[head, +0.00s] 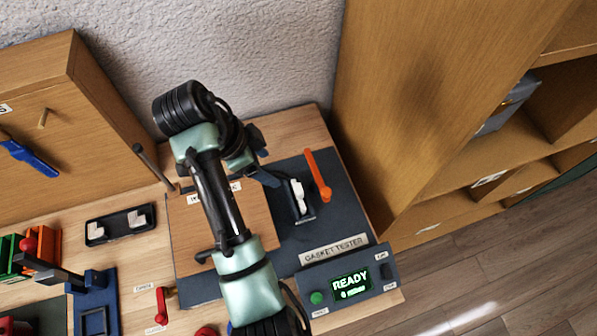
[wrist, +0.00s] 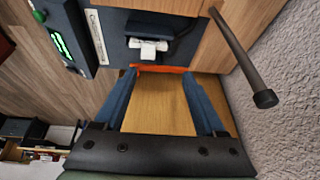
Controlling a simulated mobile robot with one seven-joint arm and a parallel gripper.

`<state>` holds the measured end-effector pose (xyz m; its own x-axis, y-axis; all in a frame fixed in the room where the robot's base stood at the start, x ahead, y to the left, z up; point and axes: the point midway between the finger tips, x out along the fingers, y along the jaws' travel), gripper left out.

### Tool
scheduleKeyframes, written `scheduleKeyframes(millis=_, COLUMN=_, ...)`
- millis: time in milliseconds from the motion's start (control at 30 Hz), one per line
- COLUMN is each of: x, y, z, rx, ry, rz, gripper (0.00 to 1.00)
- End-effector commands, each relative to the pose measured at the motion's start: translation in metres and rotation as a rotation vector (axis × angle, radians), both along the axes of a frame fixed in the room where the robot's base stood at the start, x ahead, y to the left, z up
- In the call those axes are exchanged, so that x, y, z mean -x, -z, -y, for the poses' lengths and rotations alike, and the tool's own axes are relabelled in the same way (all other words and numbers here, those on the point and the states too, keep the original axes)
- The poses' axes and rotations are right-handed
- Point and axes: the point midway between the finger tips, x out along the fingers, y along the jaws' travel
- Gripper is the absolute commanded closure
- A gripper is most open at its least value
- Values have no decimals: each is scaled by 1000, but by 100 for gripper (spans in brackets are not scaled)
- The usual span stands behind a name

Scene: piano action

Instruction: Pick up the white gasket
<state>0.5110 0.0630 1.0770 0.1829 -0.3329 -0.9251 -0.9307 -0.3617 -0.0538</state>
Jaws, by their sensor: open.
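A white piece that looks like the gasket (head: 299,194) sits in the dark slot of the gasket tester (head: 338,213). It also shows in the wrist view (wrist: 148,46), beyond my fingertips and slightly left of the middle. My gripper (head: 268,178) is over the tester, just left of the white piece in the head view. In the wrist view my gripper (wrist: 160,74) has its blue fingers wide apart, with nothing held between them. Two more whitish pieces lie in a black tray (head: 104,239) at the left; their exact kind is unclear.
An orange lever (head: 318,175) stands beside the white piece and crosses between my fingertips in the wrist view (wrist: 162,69). The tester's display (head: 351,284) reads READY. A dark rod (wrist: 240,55) rises at the right. A wooden cabinet (head: 425,90) stands right of the bench.

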Motion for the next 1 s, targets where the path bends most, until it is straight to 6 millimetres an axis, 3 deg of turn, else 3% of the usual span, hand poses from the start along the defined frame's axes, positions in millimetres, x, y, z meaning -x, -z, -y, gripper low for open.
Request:
scheduleKeyframes(millis=33, x=6, y=-8, z=0, rx=10, ry=21, rz=-23, gripper=28)
scheduleKeyframes(millis=167, x=13, y=-4, z=3, rx=24, ry=54, rz=-50, gripper=28)
scheduleKeyframes(millis=500, x=8, y=48, z=25, rx=26, ry=61, rz=-55, gripper=28)
scheduleKeyframes(millis=767, x=5, y=67, z=34, rx=25, ry=58, rz=-52, gripper=28)
scheduleKeyframes(millis=1000, x=2, y=94, z=53, rx=25, ry=58, rz=-54, gripper=28)
